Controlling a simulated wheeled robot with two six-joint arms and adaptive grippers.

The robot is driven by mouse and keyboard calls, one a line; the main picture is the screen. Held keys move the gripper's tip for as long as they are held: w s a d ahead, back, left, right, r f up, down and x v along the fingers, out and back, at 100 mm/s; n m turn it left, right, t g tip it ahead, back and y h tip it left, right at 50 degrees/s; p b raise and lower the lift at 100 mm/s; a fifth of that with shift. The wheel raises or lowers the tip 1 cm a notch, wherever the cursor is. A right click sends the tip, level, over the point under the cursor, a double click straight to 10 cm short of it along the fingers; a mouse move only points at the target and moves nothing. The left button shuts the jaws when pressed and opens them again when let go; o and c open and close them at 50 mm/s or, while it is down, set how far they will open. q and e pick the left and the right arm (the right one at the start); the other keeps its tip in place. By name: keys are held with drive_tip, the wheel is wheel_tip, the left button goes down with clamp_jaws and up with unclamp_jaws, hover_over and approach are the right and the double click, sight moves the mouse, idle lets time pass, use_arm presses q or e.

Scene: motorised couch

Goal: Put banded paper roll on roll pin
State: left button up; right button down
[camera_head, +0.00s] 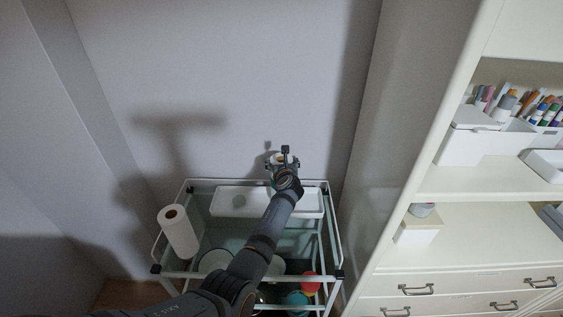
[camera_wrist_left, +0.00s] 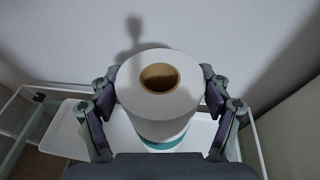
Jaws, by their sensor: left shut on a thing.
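My left gripper (camera_head: 284,160) is over the back of the cart, near the wall. Its fingers, also in the left wrist view (camera_wrist_left: 160,98), are shut on the sides of a white paper roll (camera_wrist_left: 160,108). The roll is upright, with a brown core hole facing up and a teal band low on its side. In the head view the gripper mostly hides it. I cannot make out the roll pin in either view. My right gripper is not in view.
A white-railed cart (camera_head: 325,184) stands below, holding a white tray (camera_head: 310,203) at the back. A tall paper towel roll (camera_head: 180,232) stands at its left. Bowls and coloured items lie lower. A cream shelf unit (camera_head: 460,215) with drawers and pens is at the right.

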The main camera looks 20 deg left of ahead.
use_arm(q)
drive_tip(key=shift+f+b, duration=1.65)
drive_tip(key=shift+f, duration=0.5)
drive_tip(key=o, duration=1.7)
drive_tip(key=shift+r, duration=0.15)
wheel_tip(320, 180, up, 10)
drive_tip(key=shift+f, duration=0.2)
